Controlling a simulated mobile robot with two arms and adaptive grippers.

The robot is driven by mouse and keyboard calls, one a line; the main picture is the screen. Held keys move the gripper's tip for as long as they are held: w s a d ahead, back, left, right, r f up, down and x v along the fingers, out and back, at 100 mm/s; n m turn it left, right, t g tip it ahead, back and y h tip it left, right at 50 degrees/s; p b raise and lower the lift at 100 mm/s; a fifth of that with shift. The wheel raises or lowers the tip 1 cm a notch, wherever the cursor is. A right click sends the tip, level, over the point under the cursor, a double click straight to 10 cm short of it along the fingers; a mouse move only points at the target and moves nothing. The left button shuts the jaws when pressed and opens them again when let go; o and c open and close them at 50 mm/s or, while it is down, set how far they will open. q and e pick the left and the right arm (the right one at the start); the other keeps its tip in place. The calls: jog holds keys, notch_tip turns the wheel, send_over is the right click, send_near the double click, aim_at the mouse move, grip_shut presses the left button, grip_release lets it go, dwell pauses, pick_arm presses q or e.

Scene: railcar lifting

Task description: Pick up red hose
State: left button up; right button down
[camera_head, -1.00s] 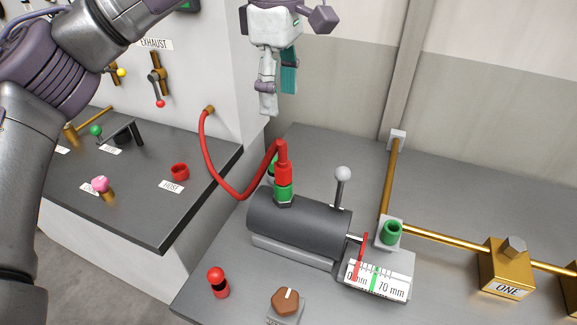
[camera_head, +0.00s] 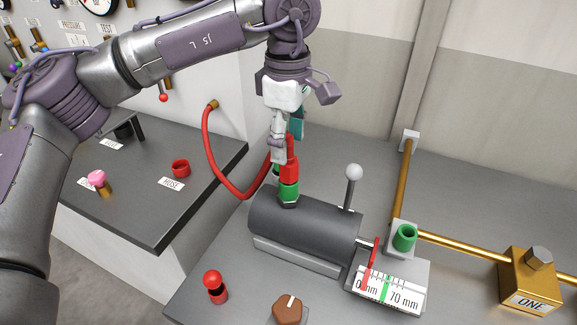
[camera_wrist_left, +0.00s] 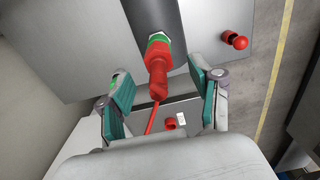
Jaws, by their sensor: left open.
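The red hose (camera_head: 208,148) runs from a brass fitting on the white panel and sags down, then rises to a red connector (camera_head: 289,167). The connector sits upright on a green port (camera_head: 289,189) on top of a dark grey cylinder (camera_head: 303,226). My right gripper is not in view.
A lever with a white ball (camera_head: 353,172) stands right of the connector. A gauge plate (camera_head: 389,290), a green socket (camera_head: 404,238) and brass pipes lie further right. A red knob (camera_head: 214,286) and brown knob (camera_head: 288,309) are in front. A red cup (camera_head: 181,168) is on the left bench.

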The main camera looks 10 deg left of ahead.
aim_at(289, 160)
pick_arm(q)
jog(key=shift+w+f+p, duration=0.1)
jog(key=shift+f+p, duration=0.25)
jog(key=shift+f, duration=0.25)
notch_tip(289, 160, down, 4)
jog(key=shift+r+p, duration=0.2)
jog(key=shift+p, duration=0.5)
jog(key=shift+f, duration=0.4)
jog(key=c, duration=1.1)
grip_shut()
jog(key=shift+r, duration=0.1)
